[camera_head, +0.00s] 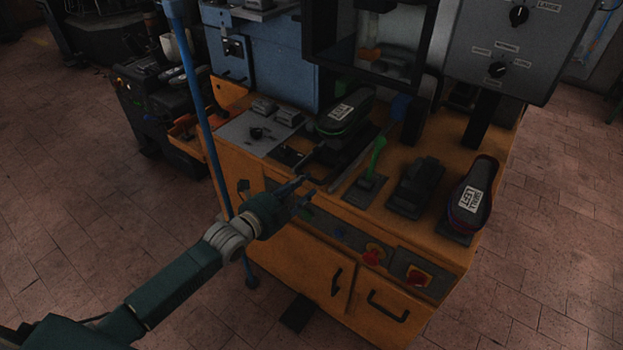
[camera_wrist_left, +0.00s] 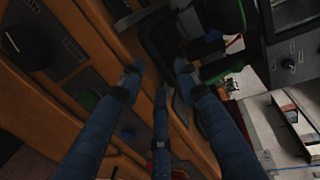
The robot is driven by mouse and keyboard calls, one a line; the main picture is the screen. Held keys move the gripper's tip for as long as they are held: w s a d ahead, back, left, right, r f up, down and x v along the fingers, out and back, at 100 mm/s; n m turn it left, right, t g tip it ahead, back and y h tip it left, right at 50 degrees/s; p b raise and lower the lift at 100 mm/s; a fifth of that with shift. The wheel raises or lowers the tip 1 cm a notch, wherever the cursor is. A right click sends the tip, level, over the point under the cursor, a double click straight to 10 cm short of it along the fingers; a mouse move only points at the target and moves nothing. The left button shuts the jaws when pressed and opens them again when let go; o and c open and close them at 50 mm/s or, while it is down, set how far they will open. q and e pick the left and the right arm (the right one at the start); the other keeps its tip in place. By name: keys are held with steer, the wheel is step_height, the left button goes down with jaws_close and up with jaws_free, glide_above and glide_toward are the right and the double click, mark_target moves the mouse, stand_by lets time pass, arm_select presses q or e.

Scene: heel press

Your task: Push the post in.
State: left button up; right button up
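My left gripper (camera_head: 304,190) reaches in over the front edge of the orange press bench (camera_head: 228,160). Its blue fingers are spread and empty, and they also show in the left wrist view (camera_wrist_left: 159,72). Just beyond the fingertips is a black shoe-shaped form (camera_head: 343,115) with a white label, set on a dark mount. A thin dark rod (camera_head: 308,156) shows at its near end, with a gap to the fingers. I cannot tell for certain which part is the post. My right gripper is not in view.
A green lever (camera_head: 376,152), a black block (camera_head: 416,186) and a second labelled shoe form (camera_head: 472,195) stand to the right. A blue upright pole (camera_head: 203,120) is at left. A grey control box (camera_head: 520,45) hangs above.

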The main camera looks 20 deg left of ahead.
arm_select(q)
steer(key=shift+x, duration=2.25)
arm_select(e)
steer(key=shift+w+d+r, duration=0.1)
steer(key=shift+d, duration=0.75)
arm_select(q)
steer(key=shift+c, duration=0.5)
jaws_close()
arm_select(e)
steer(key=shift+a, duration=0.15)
